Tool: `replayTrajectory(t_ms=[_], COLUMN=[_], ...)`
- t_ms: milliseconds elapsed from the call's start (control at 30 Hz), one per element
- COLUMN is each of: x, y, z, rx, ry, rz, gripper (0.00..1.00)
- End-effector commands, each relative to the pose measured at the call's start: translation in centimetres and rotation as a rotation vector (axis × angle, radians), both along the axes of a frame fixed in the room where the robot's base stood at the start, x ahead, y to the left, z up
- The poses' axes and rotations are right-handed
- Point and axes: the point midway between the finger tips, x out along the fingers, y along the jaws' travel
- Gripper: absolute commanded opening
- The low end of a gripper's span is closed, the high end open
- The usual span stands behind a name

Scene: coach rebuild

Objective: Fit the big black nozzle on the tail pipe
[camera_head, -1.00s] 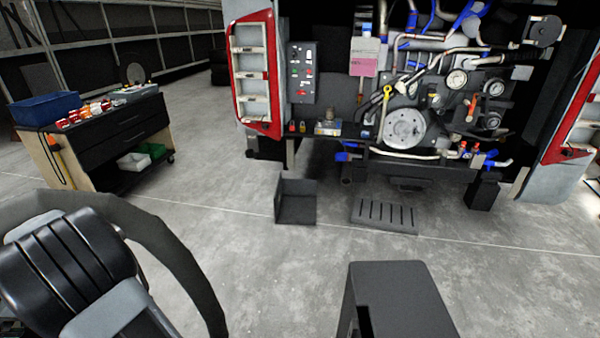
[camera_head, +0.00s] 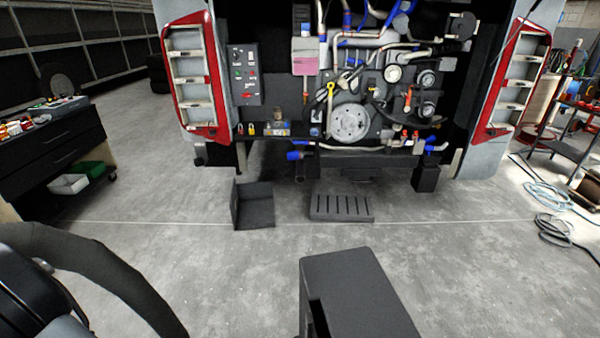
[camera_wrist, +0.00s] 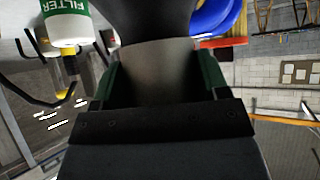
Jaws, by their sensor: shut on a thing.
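In the wrist view my gripper (camera_wrist: 156,84) is shut on the big black nozzle (camera_wrist: 154,62), with a green pad on each side of it. The nozzle's held part looks grey-brown in the light, and a wider black part reaches the top edge. In the head view the gripper and nozzle are out of sight. The open rear of the coach (camera_head: 350,115) stands ahead, with its engine showing. A short dark pipe end (camera_head: 300,172) hangs under the rear, left of centre; I cannot tell for sure that it is the tail pipe.
A dark open-sided box (camera_head: 254,207) and a slotted grey step (camera_head: 341,205) lie on the floor before the coach. A tool cart (camera_head: 50,150) stands left. Hoses (camera_head: 550,205) and a rack (camera_head: 575,130) are at right.

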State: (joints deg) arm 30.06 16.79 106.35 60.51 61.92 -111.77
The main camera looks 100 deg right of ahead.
Motion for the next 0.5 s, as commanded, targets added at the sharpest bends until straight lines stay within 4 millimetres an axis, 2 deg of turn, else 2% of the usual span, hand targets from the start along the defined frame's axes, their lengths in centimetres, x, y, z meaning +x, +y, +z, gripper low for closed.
replayTrajectory(t_ms=[33, 100, 233, 500], x=[-0.2, -0.1, -0.1, -0.1], y=[0.2, 0.2, 0.2, 0.0], z=[-0.7, -0.5, -0.3, 1.7], rx=[0.003, 0.003, 0.003, 0.002], ry=[0.014, 0.010, 0.010, 0.005], rz=[0.004, 0.004, 0.004, 0.001], gripper=[0.38, 0.34, 0.34, 0.34])
